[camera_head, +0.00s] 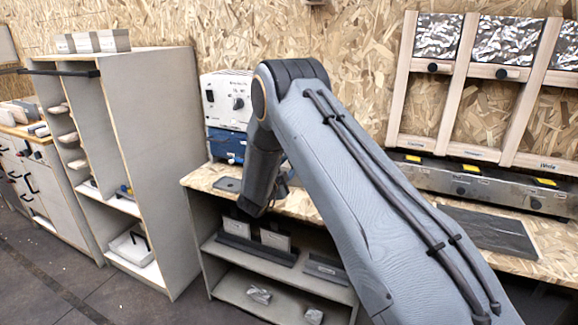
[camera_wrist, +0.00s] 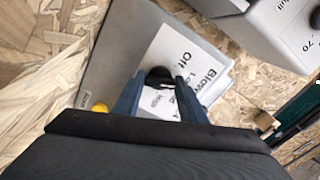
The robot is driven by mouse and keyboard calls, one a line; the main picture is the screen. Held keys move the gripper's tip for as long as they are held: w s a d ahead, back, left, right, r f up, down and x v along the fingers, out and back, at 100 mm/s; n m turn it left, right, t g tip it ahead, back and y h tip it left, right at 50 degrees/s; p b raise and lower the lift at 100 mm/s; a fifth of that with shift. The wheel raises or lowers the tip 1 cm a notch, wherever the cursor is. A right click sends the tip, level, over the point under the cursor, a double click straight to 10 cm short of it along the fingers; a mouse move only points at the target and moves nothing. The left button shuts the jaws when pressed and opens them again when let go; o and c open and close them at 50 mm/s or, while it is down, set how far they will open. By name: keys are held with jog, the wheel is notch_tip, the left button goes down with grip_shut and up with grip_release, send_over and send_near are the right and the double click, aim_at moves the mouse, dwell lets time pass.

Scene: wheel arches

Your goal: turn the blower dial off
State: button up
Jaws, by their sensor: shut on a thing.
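The blower dial (camera_wrist: 158,73) is a small black knob on a grey panel (camera_wrist: 113,62) in the wrist view. A white label (camera_wrist: 192,55) beside it reads "Blower", "Off" and "Lo"; the rest is partly covered. My gripper (camera_wrist: 157,86) has its two blue fingers on either side of the knob and is shut on it. Which mark the knob points to I cannot tell. In the head view my arm hides the gripper and the dial.
A yellow button (camera_wrist: 100,108) sits on the panel near my left finger. A grey housing (camera_wrist: 270,30) with a dark dial stands close at upper right. Grey shelving (camera_head: 150,150) stands left.

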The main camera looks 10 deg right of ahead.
jog(key=shift+n, duration=0.3)
jog(key=n+b, duration=0.2)
jog(key=n, duration=0.6)
jog(key=shift+f, duration=0.1)
jog(key=shift+n, duration=0.3)
jog(key=o, duration=1.1)
jog(key=shift+c, duration=0.2)
jog(key=shift+s, duration=0.1)
